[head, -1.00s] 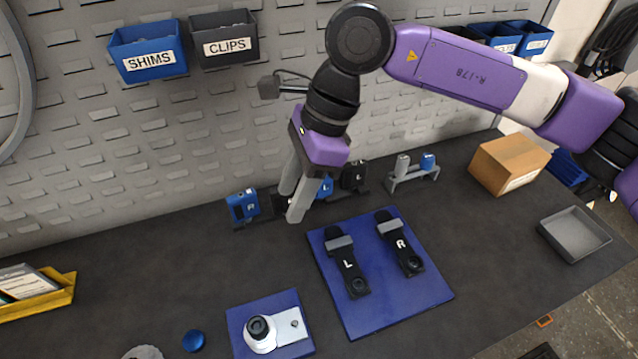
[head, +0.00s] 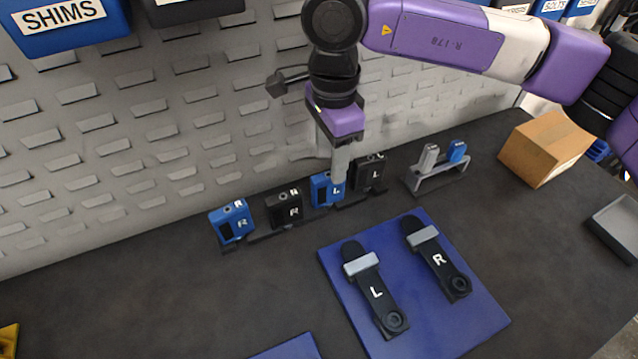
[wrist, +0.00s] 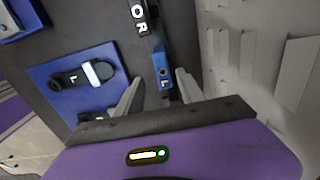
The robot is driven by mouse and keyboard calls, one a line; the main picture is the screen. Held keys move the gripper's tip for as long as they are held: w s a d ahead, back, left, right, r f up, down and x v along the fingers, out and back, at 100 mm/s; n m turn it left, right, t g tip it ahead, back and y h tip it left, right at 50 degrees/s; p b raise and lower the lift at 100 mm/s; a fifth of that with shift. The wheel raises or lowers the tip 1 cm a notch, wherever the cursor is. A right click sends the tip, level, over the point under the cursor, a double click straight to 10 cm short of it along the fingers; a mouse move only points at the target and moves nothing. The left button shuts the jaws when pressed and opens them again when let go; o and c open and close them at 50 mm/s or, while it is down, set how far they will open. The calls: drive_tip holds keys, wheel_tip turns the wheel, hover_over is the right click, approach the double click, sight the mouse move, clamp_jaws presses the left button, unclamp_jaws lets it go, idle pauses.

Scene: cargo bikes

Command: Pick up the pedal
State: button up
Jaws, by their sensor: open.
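Several pedals stand in a row at the foot of the wall: a blue pedal marked R (head: 231,222), a black pedal marked R (head: 285,210), a blue pedal marked L (head: 322,192) and a black pedal marked L (head: 369,175). My gripper (head: 339,178) is open and points down at the blue L pedal, partly covering it. In the wrist view, the blue L pedal (wrist: 162,62) shows between the open fingers of my gripper (wrist: 157,92). I cannot tell how far the fingertips reach down beside it. The black R pedal (wrist: 139,18) shows beyond it.
A blue mat (head: 450,325) holds two crank arms, marked L (head: 377,294) and R (head: 439,261). A grey stand (head: 436,178) with a grey and a blue piece is right of the row. A cardboard box (head: 546,148) stands farther right. The slotted wall (head: 190,140) rises close behind the pedals.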

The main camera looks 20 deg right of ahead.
sight(328, 185)
drive_tip(key=shift+w+f, duration=0.15)
drive_tip(key=shift+f, duration=0.2)
drive_tip(key=shift+w+a+f+p, duration=0.1)
drive_tip(key=shift+f+p, duration=0.3)
drive_tip(key=shift+f, duration=1.45)
drive_tip(key=shift+w+f+p, duration=0.1)
drive_tip(key=shift+f+p, duration=0.25)
drive_tip(key=shift+f, duration=1.5)
clamp_jaws()
